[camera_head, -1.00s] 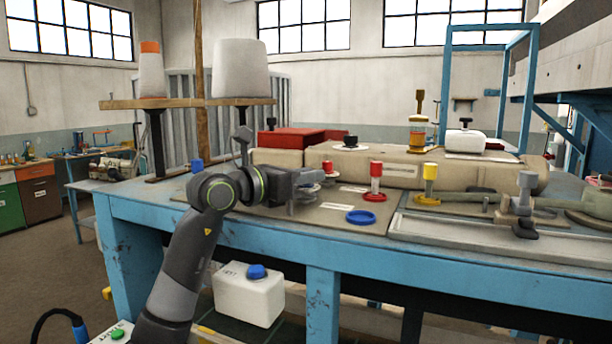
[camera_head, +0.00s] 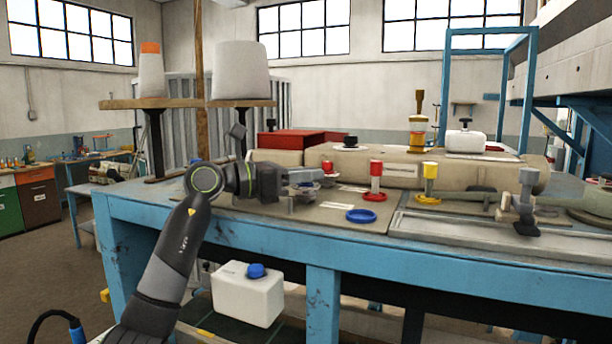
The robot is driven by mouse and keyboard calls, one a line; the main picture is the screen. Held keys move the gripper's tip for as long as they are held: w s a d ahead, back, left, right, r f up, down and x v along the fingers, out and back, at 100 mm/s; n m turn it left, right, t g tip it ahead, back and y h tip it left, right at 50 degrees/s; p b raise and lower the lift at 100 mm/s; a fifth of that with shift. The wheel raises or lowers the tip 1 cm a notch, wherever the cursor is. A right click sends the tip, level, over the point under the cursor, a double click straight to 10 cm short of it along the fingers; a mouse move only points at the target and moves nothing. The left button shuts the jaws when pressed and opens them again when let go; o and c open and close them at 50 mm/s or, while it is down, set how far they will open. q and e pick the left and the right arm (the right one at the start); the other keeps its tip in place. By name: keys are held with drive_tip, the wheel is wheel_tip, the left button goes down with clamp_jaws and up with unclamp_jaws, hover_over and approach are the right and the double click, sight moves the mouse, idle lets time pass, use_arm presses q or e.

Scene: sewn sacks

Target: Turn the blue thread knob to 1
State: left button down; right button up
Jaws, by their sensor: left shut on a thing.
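My left gripper (camera_head: 308,177) reaches right over the bench, low above its top. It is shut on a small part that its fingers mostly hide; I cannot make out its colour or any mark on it. A small metal post with discs (camera_head: 302,193) stands at the fingers. A red knob (camera_head: 327,168) shows just right of the fingertips. I cannot see a blue knob clearly, nor a number 1. My right gripper is not in view.
A red-topped post (camera_head: 376,168) and a yellow-topped post (camera_head: 430,171) stand right of my gripper. A white container with a blue cap (camera_head: 248,298) sits below the blue bench (camera_head: 400,254).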

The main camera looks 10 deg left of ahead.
use_arm(q)
drive_tip(key=c, duration=1.3)
unclamp_jaws()
drive_tip(key=shift+a, duration=0.1)
drive_tip(key=shift+s+a+f, duration=0.1)
drive_tip(key=shift+s+a, duration=0.1)
drive_tip(key=shift+a, duration=0.05)
drive_tip(key=shift+b+v, duration=3.7)
drive_tip(key=shift+v, duration=4.6)
drive_tip(key=shift+o, duration=0.3)
